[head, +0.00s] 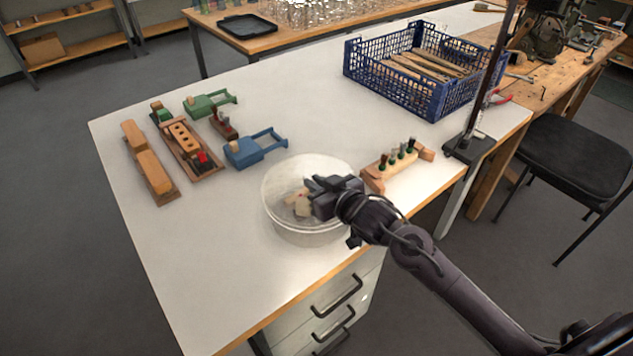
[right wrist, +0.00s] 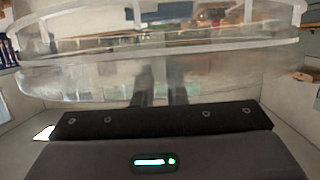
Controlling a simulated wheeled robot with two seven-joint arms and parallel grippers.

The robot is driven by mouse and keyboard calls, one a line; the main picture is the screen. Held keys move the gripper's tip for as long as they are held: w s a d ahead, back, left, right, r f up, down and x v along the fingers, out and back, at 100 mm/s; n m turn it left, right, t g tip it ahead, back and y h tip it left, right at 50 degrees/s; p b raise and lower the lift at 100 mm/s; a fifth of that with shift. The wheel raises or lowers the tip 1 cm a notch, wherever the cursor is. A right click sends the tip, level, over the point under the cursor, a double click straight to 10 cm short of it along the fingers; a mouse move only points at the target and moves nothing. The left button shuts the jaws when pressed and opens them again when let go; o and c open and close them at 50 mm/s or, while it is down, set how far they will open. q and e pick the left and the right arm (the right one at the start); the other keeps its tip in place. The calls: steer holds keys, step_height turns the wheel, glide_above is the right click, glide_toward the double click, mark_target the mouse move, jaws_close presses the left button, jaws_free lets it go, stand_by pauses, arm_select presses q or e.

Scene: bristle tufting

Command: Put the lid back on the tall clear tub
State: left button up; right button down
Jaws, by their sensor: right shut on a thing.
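The tall clear tub (head: 308,238) stands on the white table near its front edge, with something tan showing through it. A clear round lid (head: 312,166) shows over the tub's top; I cannot tell whether it rests on the rim or is just above it. My right gripper (head: 314,196) reaches in from the right over the tub and is shut on the lid. In the right wrist view, the fingers (right wrist: 160,88) meet blurred clear plastic (right wrist: 75,78), with another clear curved layer beyond. My left gripper is not in view.
A wooden block with several tufts (head: 398,165) stands close to the right of the tub. A blue handled tool (head: 256,147) and wooden pieces (head: 148,165) lie behind and left. A blue crate (head: 410,95) and a stand (head: 472,145) are farther back. The table's front left is clear.

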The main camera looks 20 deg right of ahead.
steer(key=shift+p, duration=0.35)
stand_by(0.3)
stand_by(0.4)
steer(key=c, duration=0.9)
jaws_free()
steer(key=shift+r+p, duration=3.5)
steer(key=shift+p, duration=0.25)
steer(key=shift+c, duration=0.2)
jaws_close()
